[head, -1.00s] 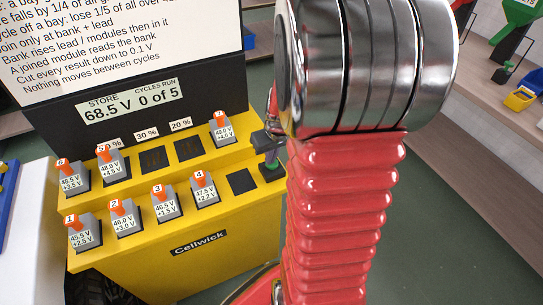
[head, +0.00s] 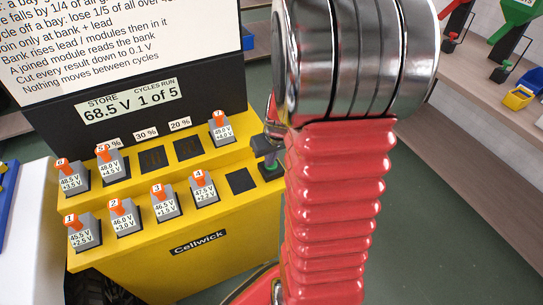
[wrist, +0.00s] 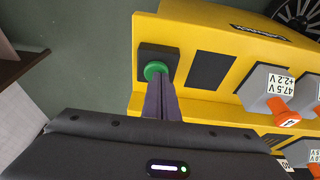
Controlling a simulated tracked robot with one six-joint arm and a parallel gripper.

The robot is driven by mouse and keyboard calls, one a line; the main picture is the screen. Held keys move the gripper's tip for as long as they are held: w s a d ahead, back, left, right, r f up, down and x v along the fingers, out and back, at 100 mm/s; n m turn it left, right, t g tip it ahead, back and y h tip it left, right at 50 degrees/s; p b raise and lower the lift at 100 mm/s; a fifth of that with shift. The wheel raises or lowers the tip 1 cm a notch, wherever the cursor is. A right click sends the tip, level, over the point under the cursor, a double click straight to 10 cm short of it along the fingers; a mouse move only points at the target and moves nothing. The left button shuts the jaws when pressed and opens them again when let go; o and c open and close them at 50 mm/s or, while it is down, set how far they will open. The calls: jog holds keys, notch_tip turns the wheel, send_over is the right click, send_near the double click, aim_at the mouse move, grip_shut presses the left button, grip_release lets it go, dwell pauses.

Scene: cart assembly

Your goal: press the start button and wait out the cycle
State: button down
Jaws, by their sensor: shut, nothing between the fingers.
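The green start button (wrist: 155,69) sits on a dark square pad at the corner of the yellow cart's top; a bit of it also shows in the head view (head: 270,165). My gripper (wrist: 160,82) is shut and empty, its fingertips right at the button's edge. I cannot tell whether they touch it or hover just above. In the head view my gripper (head: 265,146) is partly hidden behind my arm.
Several grey modules with orange tops, such as module 4 (head: 204,189), stand in the yellow cart's (head: 200,262) bays. Empty dark bays (head: 240,181) lie between button and modules and in the back row. A wooden shelf (head: 455,115) with bins stands at right.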

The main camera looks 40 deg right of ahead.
jog(key=shift+s+a+f, duration=0.25)
jog(key=shift+f, duration=0.25)
jog(key=shift+r, duration=0.5)
jog(key=r, duration=0.3)
jog(key=shift+w+d+r, duration=0.15)
jog(key=shift+w+r, duration=0.05)
jog(key=shift+r, duration=0.15)
jog(key=d+v, duration=0.1)
jog(key=v, duration=0.9)
jog(key=shift+w+a, duration=0.15)
jog(key=shift+a, duration=0.15)
jog(key=shift+r, duration=0.1)
